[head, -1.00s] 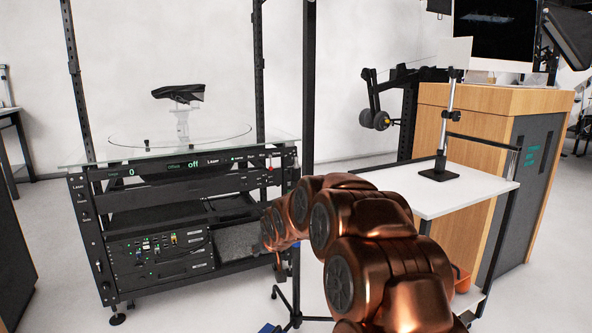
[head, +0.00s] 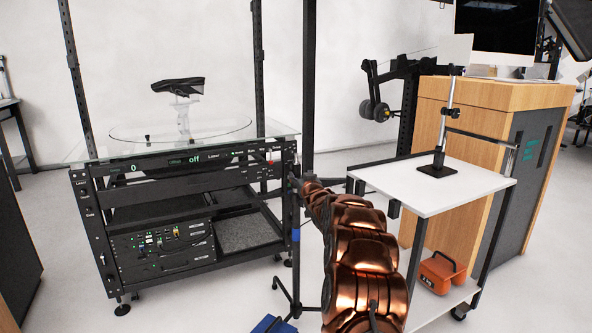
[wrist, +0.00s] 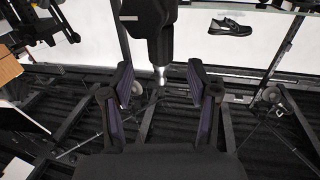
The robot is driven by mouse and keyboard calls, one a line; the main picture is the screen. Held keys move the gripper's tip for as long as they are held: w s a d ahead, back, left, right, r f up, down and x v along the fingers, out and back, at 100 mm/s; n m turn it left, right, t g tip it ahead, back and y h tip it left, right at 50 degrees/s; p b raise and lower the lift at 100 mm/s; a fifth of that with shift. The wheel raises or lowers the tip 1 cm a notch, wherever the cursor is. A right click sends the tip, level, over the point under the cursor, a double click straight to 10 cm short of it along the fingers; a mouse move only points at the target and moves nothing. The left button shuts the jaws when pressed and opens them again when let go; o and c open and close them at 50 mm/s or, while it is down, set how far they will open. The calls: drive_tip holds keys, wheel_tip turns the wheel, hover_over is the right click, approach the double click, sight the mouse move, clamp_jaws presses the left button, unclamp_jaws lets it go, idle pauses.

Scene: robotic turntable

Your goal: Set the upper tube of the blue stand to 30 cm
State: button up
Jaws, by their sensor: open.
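The stand is a dark tripod with a tall black upper tube (head: 309,90), a blue collar (head: 296,236) low on its column and splayed legs on the floor. My gripper (head: 294,184) is at the column at about the turntable rack's top height, partly hidden by my copper-coloured arm. In the wrist view its two fingers (wrist: 160,84) are spread apart. A broad black part with a silver shaft end (wrist: 160,75) shows just ahead, between the fingertips. I cannot tell whether they touch it. No height scale is readable.
The turntable rack (head: 180,190) with a glass top and a black shoe (head: 184,85) is at left. A white-topped cart (head: 400,188) with a small metal stand (head: 443,125) is at right, with an orange case (head: 442,272) below. A blue object (head: 273,325) lies at the bottom edge.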

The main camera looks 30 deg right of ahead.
sight(298, 171)
drive_tip(key=shift+x, duration=1.05)
drive_tip(key=shift+w, duration=0.3)
drive_tip(key=shift+w+d+f, duration=0.1)
drive_tip(key=shift+w+d, duration=0.2)
drive_tip(key=shift+w, duration=0.3)
drive_tip(key=shift+p+x, duration=0.4)
drive_tip(key=shift+x, duration=0.5)
drive_tip(key=shift+w+d, duration=0.15)
drive_tip(key=shift+w, duration=0.65)
clamp_jaws()
